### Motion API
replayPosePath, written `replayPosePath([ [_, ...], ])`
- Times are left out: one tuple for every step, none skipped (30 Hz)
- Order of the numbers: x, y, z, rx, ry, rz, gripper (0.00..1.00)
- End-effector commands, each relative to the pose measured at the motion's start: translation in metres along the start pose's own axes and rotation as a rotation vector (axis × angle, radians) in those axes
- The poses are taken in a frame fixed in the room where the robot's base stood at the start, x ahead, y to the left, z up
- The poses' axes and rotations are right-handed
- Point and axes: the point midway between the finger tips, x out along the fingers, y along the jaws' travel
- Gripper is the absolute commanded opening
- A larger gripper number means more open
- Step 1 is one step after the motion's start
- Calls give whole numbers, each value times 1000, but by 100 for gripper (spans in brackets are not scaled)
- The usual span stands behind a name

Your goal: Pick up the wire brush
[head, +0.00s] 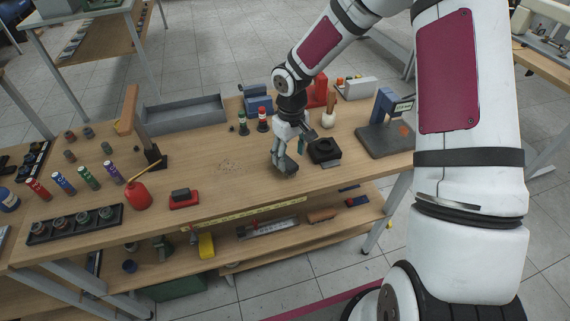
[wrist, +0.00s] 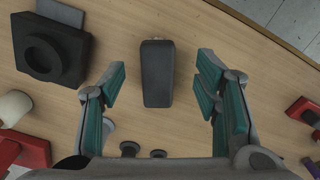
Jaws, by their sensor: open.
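A dark grey oblong block (wrist: 157,72), which may be the wire brush, lies on the wooden bench (wrist: 250,60). In the wrist view it sits between the two fingers of my gripper (wrist: 161,78), with a clear gap on each side. Its bristles, if any, are not visible. My gripper is open and empty. In the head view my gripper (head: 286,160) hangs pointing down over the middle of the bench (head: 232,185), and it largely hides the block there.
A black square fixture with a ring (head: 324,150) stands close to the right of my gripper. A white pot (head: 328,118), a red-and-black block (head: 184,198) and small bottles (head: 262,120) are nearby. The bench's front edge is close. Bare wood lies left of my gripper.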

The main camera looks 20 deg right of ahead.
Motion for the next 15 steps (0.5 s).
replayPosePath([
  [5, 0, 0, -1, -1, -1, 57],
  [7, 0, 0, 0, 0, -1, 57],
  [9, 0, 0, 0, 1, 0, 57],
  [10, 0, 0, 1, 1, 0, 57],
  [12, 0, 0, 1, 0, 0, 57],
  [14, 0, 0, 0, 0, 0, 57],
  [16, 0, 0, 0, 0, 0, 57],
  [19, 0, -1, 0, -1, -1, 57],
  [24, 1, -2, 0, -1, -1, 57],
  [28, 1, -2, 0, -2, -2, 57],
  [32, 1, -3, 0, -2, -2, 57],
  [37, 2, -4, -1, -2, -2, 57],
  [41, 2, -4, -1, -1, -2, 57],
  [45, 2, -5, 0, -1, -2, 57],
  [50, 2, -5, -1, -1, -1, 57],
])
